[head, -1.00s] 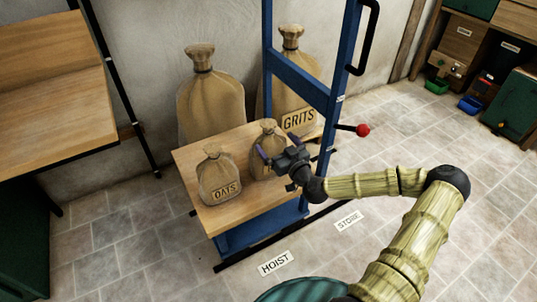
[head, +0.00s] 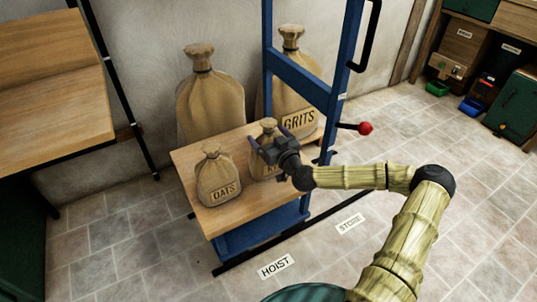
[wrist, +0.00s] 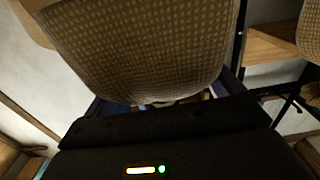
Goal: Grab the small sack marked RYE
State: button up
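A small tan sack (head: 257,166) stands upright on the hoist's wooden platform, at its back right. Its label is mostly hidden behind my gripper; only a first letter that looks like R shows. My gripper (head: 268,141) is at the upper part of this sack, fingers apart, one to each side. In the wrist view the sack (wrist: 150,45) fills the top middle, between the dark purple fingers. I cannot tell whether the fingers touch the cloth. A second small sack, marked OATS (head: 218,180), stands to the left on the same platform.
The blue hoist frame (head: 337,95) with a red-knobbed lever (head: 365,128) rises right of my gripper. Large sacks stand behind, one marked GRITS (head: 290,95) and another (head: 210,95). A wooden table (head: 60,110) is at the left. The floor (head: 420,130) at right is clear.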

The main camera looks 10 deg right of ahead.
jog(key=c, duration=1.8)
jog(key=shift+o, duration=0.2)
jog(key=shift+r+p, duration=2.35)
jog(key=shift+r, duration=2.75)
